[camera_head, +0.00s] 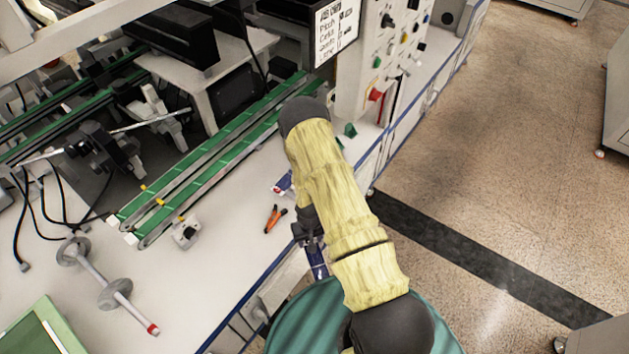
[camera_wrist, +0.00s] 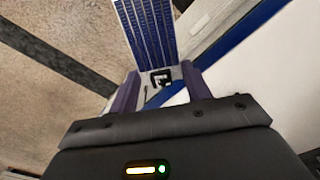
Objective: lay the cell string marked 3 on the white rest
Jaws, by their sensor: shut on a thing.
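My gripper (camera_wrist: 160,84) is shut on a cell string (camera_wrist: 146,28), a long dark blue strip with pale grid lines. Its near end is a white tab with a black mark between my fingers; I cannot read the mark as a number. In the head view my gripper (camera_head: 311,238) is partly hidden by my arm, and the string (camera_head: 317,263) hangs out beyond the bench's blue front edge, over the floor side. A small blue, white and red piece (camera_head: 283,185) lies on the bench near my arm. I cannot pick out the white rest with certainty.
The white bench (camera_head: 215,270) carries green conveyor tracks (camera_head: 200,170), orange-handled pliers (camera_head: 274,217), a grey spindle with discs (camera_head: 100,275) and a green-framed panel (camera_head: 40,330). A control box (camera_head: 375,60) stands behind my arm. Speckled floor is open at right.

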